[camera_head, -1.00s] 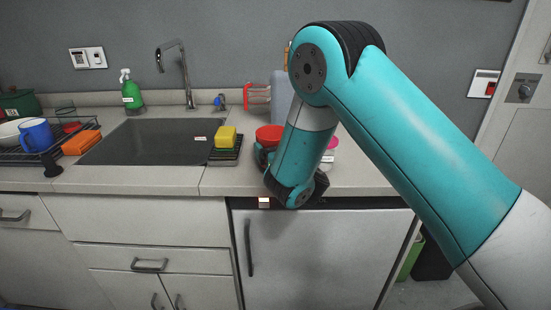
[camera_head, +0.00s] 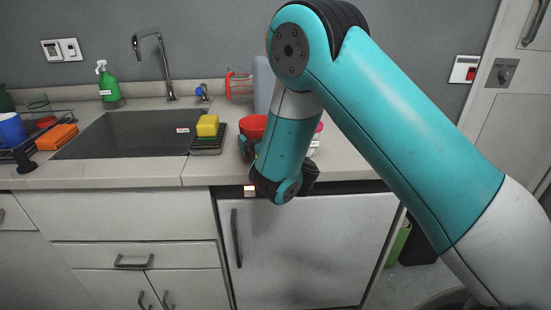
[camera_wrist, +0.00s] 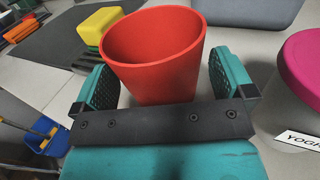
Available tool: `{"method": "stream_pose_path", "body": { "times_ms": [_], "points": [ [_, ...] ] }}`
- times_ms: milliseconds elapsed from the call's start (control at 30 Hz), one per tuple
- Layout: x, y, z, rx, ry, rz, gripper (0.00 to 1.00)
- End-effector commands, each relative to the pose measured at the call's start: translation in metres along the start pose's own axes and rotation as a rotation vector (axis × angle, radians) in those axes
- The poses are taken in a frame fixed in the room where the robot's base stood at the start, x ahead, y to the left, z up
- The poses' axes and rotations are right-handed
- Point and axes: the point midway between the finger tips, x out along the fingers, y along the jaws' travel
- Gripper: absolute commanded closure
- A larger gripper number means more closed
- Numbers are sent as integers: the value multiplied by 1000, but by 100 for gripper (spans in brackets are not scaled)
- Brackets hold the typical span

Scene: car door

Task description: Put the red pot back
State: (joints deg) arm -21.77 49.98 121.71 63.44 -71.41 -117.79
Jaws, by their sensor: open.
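The red pot (camera_wrist: 155,50) is an open, slightly tapered red cup standing on the countertop. In the wrist view it sits between the two teal fingers of my gripper (camera_wrist: 160,85), which are spread apart with a gap on the right side. In the head view the red pot (camera_head: 252,126) shows partly behind my arm, at the counter's front right of the sink. My gripper is mostly hidden behind my wrist there; one teal finger shows at the pot's left.
A yellow sponge (camera_head: 207,125) sits on a dark tray left of the pot. A pink-lidded yogurt tub (camera_wrist: 303,65) stands close on the right. A grey container (camera_head: 263,84) stands behind. The sink (camera_head: 125,135) and dish rack (camera_head: 40,140) are further left.

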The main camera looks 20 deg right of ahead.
Motion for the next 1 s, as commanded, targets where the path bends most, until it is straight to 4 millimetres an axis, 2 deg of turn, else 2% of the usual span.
{"method": "stream_pose_path", "body": {
  "times_ms": [33, 67, 600, 767, 1000],
  "points": [
    [-7, 1, -9, -1, -1, 3, 0],
    [-12, 1, -10, -2, -1, 3, 0],
    [-92, 1, -5, 0, -2, 3, 0],
    [-102, 1, -2, 0, -2, 3, 0],
    [-103, 0, 0, 0, -2, 2, 0]
  ]
}}
